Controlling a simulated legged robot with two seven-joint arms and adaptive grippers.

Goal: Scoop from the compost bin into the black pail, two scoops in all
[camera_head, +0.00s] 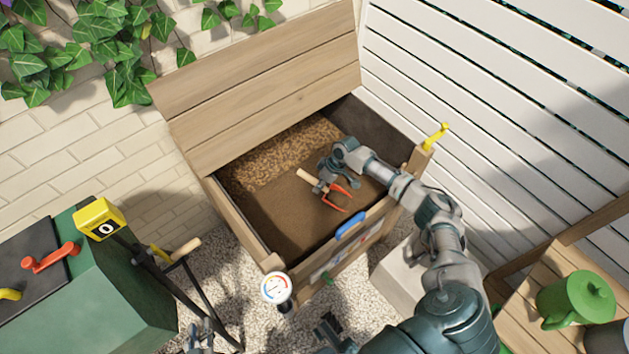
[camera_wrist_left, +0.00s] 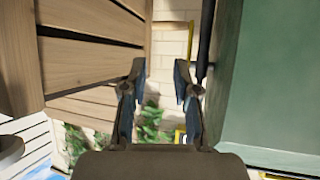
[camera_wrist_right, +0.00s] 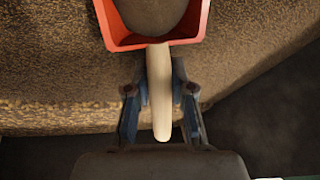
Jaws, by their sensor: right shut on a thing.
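The wooden compost bin (camera_head: 228,210) stands open in the head view, with brown compost (camera_head: 285,212) inside. My right gripper (camera_head: 322,182) is down inside the bin, shut on the pale wooden handle of a red scoop (camera_head: 340,192). In the right wrist view the handle runs between the fingers (camera_wrist_right: 158,85), and the red scoop (camera_wrist_right: 125,38) holds a mound of brown compost. My left gripper (camera_head: 200,338) is at the bottom edge of the head view; the left wrist view shows its fingers (camera_wrist_left: 157,85) apart and empty. I cannot make out the black pail.
The bin's raised lid (camera_head: 265,75) leans at the back. A green cabinet (camera_head: 110,310) stands at left, and a white slatted fence (camera_head: 500,90) at right. A green watering can (camera_head: 575,298) sits on a wooden bench (camera_head: 535,285). Gravel (camera_head: 225,280) covers the ground.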

